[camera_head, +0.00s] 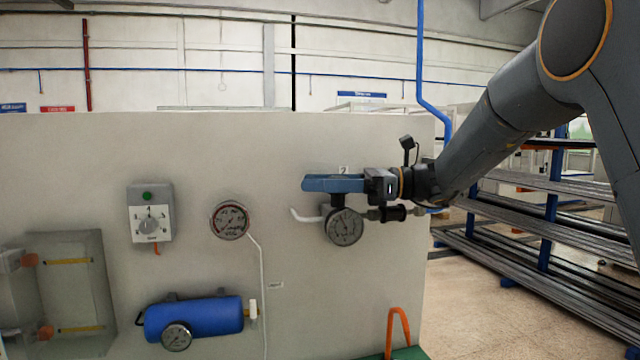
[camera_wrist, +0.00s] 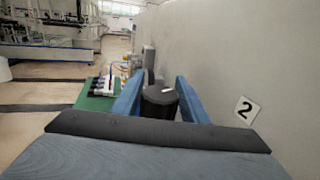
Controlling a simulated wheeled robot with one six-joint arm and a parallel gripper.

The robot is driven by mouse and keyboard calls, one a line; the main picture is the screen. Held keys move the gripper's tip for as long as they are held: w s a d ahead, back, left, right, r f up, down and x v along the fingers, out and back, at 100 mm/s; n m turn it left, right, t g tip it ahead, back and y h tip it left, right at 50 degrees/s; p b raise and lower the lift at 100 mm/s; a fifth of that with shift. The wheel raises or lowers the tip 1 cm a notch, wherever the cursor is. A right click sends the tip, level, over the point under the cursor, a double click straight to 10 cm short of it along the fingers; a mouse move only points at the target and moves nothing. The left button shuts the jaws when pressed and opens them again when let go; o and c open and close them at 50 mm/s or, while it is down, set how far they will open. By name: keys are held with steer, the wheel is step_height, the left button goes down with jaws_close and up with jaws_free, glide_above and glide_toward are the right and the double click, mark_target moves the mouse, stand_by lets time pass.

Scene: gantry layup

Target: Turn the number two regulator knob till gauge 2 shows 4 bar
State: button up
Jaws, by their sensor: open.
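The number two regulator knob (camera_wrist: 159,103) is a dark round cylinder with a small white mark on top. In the wrist view it stands between the two blue fingers of my open gripper (camera_wrist: 157,88). I cannot tell whether either finger touches it. In the head view my gripper (camera_head: 310,184) reaches in from the right and hides the knob. Gauge 2 (camera_head: 344,227) is the round dial just below my gripper on the panel. Its needle is too small to read. A number 2 label (camera_head: 344,169) is above my gripper and also shows in the wrist view (camera_wrist: 247,110).
The pale upright panel (camera_head: 290,270) carries a red-ringed gauge (camera_head: 229,220), a grey dial box (camera_head: 150,218) and a blue tank (camera_head: 195,318). A pale pipe and dark fittings (camera_head: 395,213) flank the regulator. An orange hook (camera_head: 398,325) is below. Racks (camera_head: 550,230) stand right.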

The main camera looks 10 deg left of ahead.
steer(key=w+d+b, duration=0.1)
steer(key=d+b, duration=0.1)
steer(key=d, duration=0.5)
steer(key=shift+w+d+b, duration=0.15)
steer(key=shift+d+b, duration=0.2)
steer(key=shift+d, duration=0.05)
steer(key=shift+d, duration=0.1)
